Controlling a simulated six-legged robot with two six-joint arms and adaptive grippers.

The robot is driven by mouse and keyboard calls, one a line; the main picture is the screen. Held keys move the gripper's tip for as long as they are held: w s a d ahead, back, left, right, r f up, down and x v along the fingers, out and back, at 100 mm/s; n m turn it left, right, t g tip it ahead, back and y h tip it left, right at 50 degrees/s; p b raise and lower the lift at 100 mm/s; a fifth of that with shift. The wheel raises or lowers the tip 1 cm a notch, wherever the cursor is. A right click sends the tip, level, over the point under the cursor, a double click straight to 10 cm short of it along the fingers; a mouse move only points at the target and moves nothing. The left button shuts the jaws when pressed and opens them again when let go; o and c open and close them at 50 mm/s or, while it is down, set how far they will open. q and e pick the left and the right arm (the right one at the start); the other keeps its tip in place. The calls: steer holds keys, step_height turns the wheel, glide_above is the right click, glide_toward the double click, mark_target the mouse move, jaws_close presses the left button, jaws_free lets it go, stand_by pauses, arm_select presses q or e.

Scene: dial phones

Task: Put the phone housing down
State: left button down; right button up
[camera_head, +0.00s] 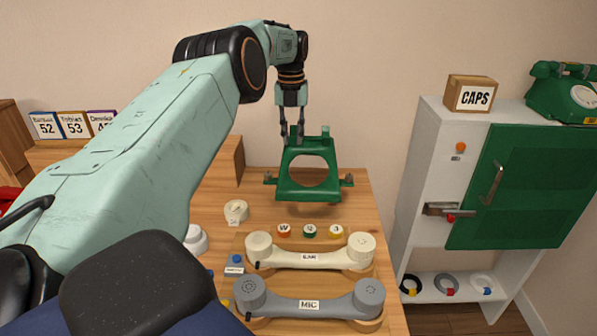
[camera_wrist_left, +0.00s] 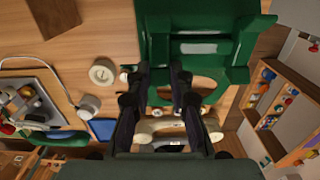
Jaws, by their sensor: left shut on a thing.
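The green phone housing (camera_head: 308,194) has a large round opening and is tilted toward me over the back part of the wooden table. My left gripper (camera_head: 292,141) comes from above and is shut on its upper left edge. A shadow lies below the housing; I cannot tell whether its lower edge touches the table. In the left wrist view the housing (camera_wrist_left: 155,35) fills the upper middle, beyond the fingers of the left gripper (camera_wrist_left: 160,75). My right gripper is not in view.
In front lie a cream handset (camera_head: 309,257) marked EAR and a grey handset (camera_head: 308,303) marked MIC. Small coloured caps (camera_head: 310,231) sit behind them. A white cabinet (camera_head: 418,190) with a green door (camera_head: 525,190) stands at the right. The table's right rear corner is clear.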

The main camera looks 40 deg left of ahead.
mark_target(290, 144)
arm_select(q)
steer(key=f, duration=0.2)
steer(key=a+f, duration=0.1)
steer(key=f, duration=0.1)
steer(key=shift+s, duration=0.1)
step_height(290, 144, down, 4)
steer(key=shift+d+b, duration=0.1)
steer(key=shift+b, duration=0.4)
steer(key=c, duration=1.5)
jaws_free()
steer(key=shift+c, duration=0.2)
steer(key=shift+o, duration=1.4)
steer(key=shift+d+r, duration=0.15)
steer(key=shift+d, duration=0.15)
steer(key=shift+o, duration=0.3)
steer(key=shift+a, duration=0.15)
steer(key=shift+a, duration=0.1)
